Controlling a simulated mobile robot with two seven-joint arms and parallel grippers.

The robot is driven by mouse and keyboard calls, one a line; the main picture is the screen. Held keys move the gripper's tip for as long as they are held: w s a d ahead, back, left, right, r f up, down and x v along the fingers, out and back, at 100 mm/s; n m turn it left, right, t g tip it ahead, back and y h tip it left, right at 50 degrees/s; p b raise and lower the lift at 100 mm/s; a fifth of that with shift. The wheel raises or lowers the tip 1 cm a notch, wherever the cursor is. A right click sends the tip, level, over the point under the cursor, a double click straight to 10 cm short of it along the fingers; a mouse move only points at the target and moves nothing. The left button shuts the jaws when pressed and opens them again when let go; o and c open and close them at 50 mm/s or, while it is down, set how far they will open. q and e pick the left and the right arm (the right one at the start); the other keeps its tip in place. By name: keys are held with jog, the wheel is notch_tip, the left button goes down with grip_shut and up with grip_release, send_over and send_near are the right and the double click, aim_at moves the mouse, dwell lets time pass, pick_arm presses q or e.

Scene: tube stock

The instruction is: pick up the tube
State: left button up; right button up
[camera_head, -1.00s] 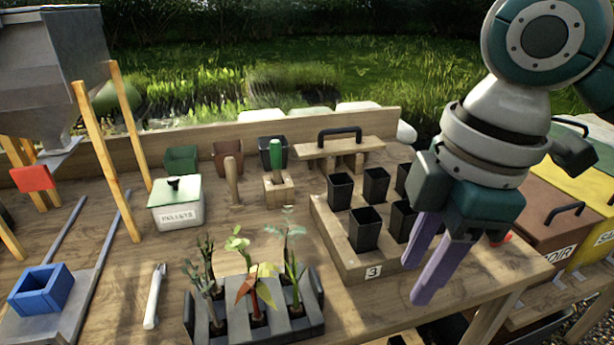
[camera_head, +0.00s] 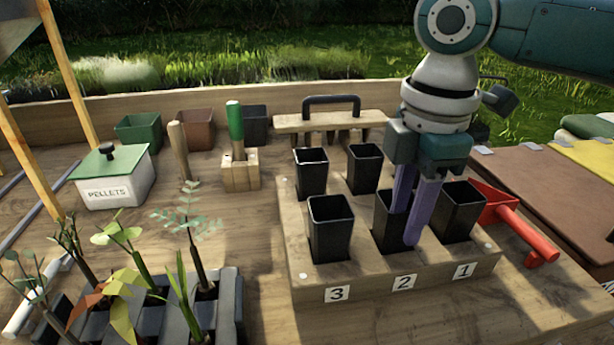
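Several black square tubes stand upright in a wooden rack (camera_head: 372,281) with front labels 3, 2 and 1. The front row has a tube above label 3 (camera_head: 330,228), one above label 2 (camera_head: 385,229) and one above label 1 (camera_head: 460,211). Two tubes show behind, at the back left (camera_head: 311,170) and back middle (camera_head: 365,168). My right gripper (camera_head: 405,228) points down at the tube above label 2. Its purple fingers look apart; one is in front of that tube, the other reaches down at its mouth. They hide part of it; contact is unclear. My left gripper is out of view.
A red-handled tool (camera_head: 520,228) lies right of the rack. A seedling tray (camera_head: 228,305) stands front left. A pellets box (camera_head: 115,178), a wooden block with a green-handled tool (camera_head: 240,172) and a black-handled wooden piece (camera_head: 335,122) stand behind.

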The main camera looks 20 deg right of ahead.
aim_at(399, 242)
notch_tip(399, 242, down, 4)
jog(key=shift+w+r, duration=0.15)
jog(key=shift+r, duration=0.1)
jog(key=shift+d, duration=0.1)
jog(key=shift+c, duration=0.3)
grip_shut()
